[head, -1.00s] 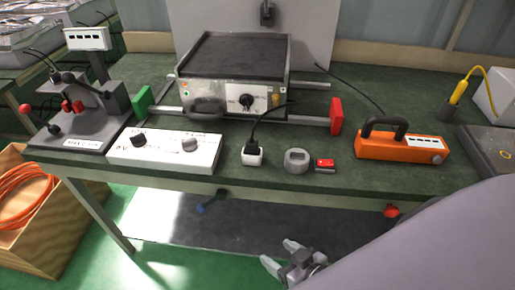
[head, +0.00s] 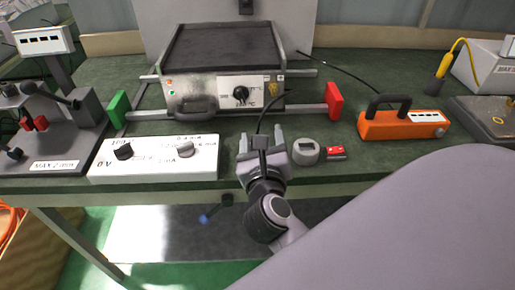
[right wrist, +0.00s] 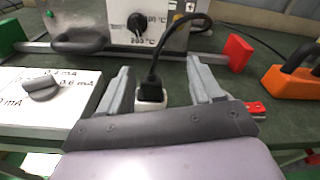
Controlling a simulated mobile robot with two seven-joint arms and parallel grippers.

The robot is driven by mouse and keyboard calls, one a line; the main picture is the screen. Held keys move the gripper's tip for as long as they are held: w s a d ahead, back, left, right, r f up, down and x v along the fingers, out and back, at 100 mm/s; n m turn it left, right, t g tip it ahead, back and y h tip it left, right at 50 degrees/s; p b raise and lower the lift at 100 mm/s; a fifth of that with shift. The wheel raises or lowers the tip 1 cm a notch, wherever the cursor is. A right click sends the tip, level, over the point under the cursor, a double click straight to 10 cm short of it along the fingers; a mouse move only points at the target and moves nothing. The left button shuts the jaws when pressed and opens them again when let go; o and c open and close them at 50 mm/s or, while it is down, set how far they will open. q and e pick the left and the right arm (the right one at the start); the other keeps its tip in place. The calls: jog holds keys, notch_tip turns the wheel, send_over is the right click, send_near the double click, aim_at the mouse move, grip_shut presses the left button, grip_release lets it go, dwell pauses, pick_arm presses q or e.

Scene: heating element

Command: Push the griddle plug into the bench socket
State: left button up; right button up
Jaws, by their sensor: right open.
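The griddle (head: 225,52) stands at the back of the green bench, with a dark plate and a front knob. A black cable runs down to a black plug (right wrist: 151,91), which sits at a small white block (right wrist: 150,106) on the bench. I cannot tell how far the plug is seated, or that this block is the bench socket. My right gripper (head: 262,141) is open at the bench's front edge, its fingers on either side of the plug and block without visible contact. It also shows in the right wrist view (right wrist: 160,86). My left gripper is not in view.
A white box with knobs (head: 155,159) is left of my right gripper. A grey round gauge (head: 306,151) and small red block (head: 335,152) lie close on its right. An orange handled unit (head: 402,124) and a red end block (head: 334,101) stand further right.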

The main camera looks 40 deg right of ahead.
jog(key=f+m, duration=0.1)
jog(key=a+f+m+g+y, duration=0.1)
jog(key=shift+w+a+f+m+g, duration=0.1)
jog(key=shift+w+f+m+g, duration=0.1)
jog(key=shift+m+g, duration=0.1)
jog(key=shift+w, duration=0.1)
jog(key=shift+y, duration=0.3)
jog(key=shift+d+x, duration=0.25)
jog(key=shift+x, duration=3.2)
jog(key=shift+f, duration=0.1)
jog(key=c, duration=1.1)
